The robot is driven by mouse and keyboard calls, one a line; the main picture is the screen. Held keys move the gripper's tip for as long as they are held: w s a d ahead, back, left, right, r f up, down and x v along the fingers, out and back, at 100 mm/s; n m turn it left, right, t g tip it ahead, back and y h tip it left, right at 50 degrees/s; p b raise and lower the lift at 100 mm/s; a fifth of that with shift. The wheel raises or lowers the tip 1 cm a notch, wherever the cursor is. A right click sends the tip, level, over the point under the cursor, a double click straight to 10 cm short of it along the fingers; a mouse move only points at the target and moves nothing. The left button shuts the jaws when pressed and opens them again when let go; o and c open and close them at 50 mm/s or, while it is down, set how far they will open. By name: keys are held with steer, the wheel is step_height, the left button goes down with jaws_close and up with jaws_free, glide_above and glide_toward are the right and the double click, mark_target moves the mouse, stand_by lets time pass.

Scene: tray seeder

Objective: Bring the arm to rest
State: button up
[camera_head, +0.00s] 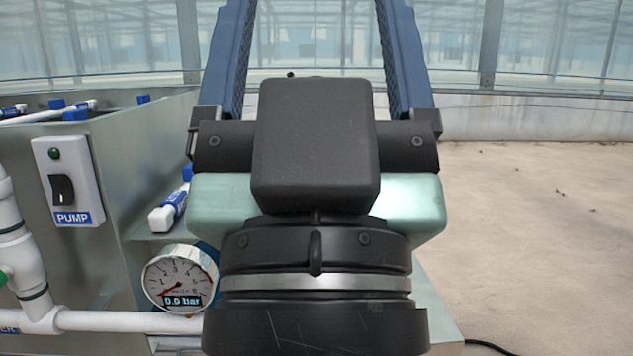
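My gripper (316,40) fills the middle of the head view, seen from behind its dark wrist. Its two blue fingers stand wide apart and run up past the top edge of the picture, so their tips are out of view. Only the greenhouse background shows between the visible parts of the fingers, with nothing held there. My arm is in front of the metal machine on the left, and the wrist hides part of it.
At left stands a metal tank (130,135) with a pump switch (75,180), white pipes (130,322) and a pressure gauge (180,278) reading 0.0 bar. A blue-and-white valve (172,203) lies near the wrist. The concrete floor (540,220) at right is mostly clear; a black cable (488,345) lies low there.

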step_height(320, 180, up, 20)
steer(key=p, duration=1.8)
steer(key=shift+r, duration=0.2)
